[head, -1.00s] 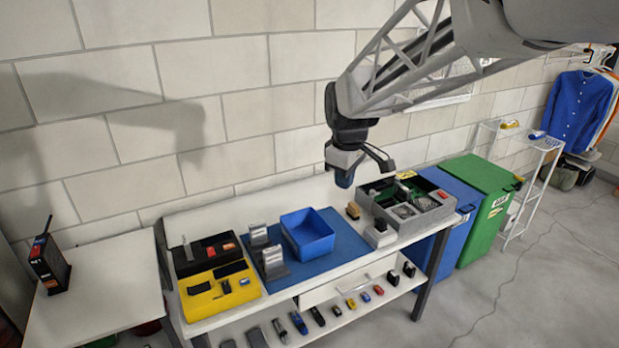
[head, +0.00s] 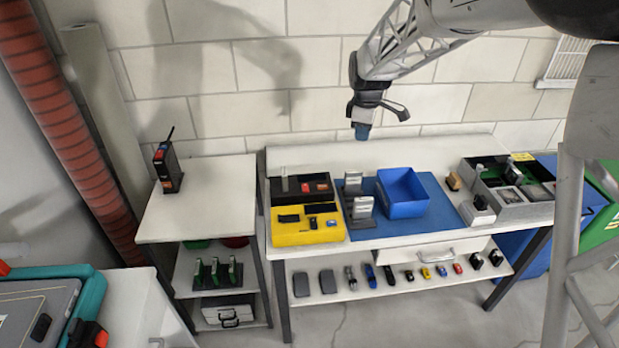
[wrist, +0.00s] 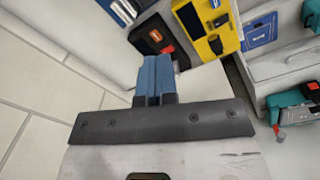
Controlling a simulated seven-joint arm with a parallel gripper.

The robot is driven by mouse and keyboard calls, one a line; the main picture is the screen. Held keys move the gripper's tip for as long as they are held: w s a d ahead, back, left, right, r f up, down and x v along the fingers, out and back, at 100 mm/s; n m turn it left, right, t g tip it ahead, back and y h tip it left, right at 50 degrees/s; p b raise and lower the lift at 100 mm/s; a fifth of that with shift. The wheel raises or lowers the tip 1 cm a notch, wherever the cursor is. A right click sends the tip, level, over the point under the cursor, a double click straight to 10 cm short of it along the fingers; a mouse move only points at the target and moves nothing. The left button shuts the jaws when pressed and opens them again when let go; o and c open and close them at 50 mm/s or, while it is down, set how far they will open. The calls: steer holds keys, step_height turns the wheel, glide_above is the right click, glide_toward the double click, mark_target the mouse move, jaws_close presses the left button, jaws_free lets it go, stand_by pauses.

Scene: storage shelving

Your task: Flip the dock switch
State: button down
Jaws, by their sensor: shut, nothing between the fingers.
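No part is clearly readable as the dock switch. Two grey upright docks (head: 361,206) stand on the blue mat (head: 425,226) on the long bench. A small white base with a dark top (head: 478,209) stands near the bench's right side. A black device with an antenna and orange marks (head: 166,168) stands on the left table. My gripper (head: 362,132) is shut and empty, its blue fingertips above the back of the bench, apart from all of these. In the wrist view its blue fingers (wrist: 153,78) are together, with nothing between them.
A blue bin (head: 402,210), a yellow tray (head: 285,240), a black tray (head: 285,197) and a grey divided box (head: 535,213) crowd the bench. The left table (head: 215,215) is mostly clear. A teal case (head: 85,285) lies at the lower left.

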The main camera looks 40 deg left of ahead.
mark_target(305, 188)
steer(key=s+a+f+n, duration=0.1)
steer(key=a+f+n, duration=0.1)
steer(key=a+f, duration=0.3)
steer(key=s+a+f+n, duration=0.2)
steer(key=a+f+n, duration=0.1)
steer(key=a, duration=0.9)
steer(key=shift+s+a+f, duration=0.15)
steer(key=shift+a+f, duration=0.15)
steer(key=shift+f, duration=0.55)
steer(key=shift+f, duration=0.2)
step_height(305, 188, down, 14)
steer(key=shift+r, duration=0.2)
steer(key=shift+f, duration=0.15)
steer(key=shift+d, duration=0.15)
steer(key=shift+s+d+r, duration=0.25)
steer(key=shift+s+d, duration=0.1)
steer(key=shift+s, duration=0.1)
steer(key=shift+r, duration=0.15)
